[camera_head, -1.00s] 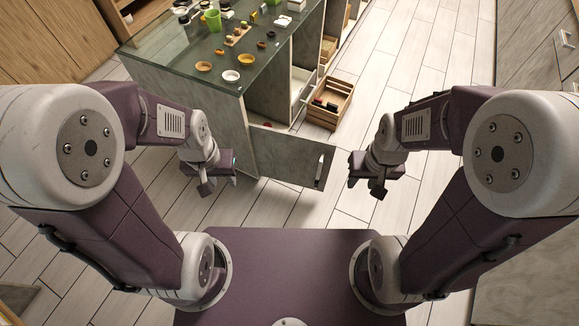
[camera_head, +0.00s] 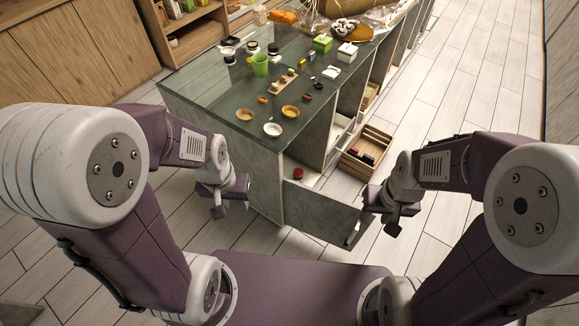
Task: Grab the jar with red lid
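My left gripper (camera_head: 232,208) is open and empty, to the left of the counter's near end. My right gripper (camera_head: 379,217) is open and empty, by the free edge of the open cabinet door (camera_head: 318,212). I cannot tell if it touches the door. Neither gripper is at the jar.
The glass-topped counter (camera_head: 205,95) carries small bowls, a green cup (camera_head: 260,65), boxes and jars. A wooden crate (camera_head: 366,152) with dark and red items sits on the floor beside it. The tiled floor at right is clear. Wooden shelves stand at the back left.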

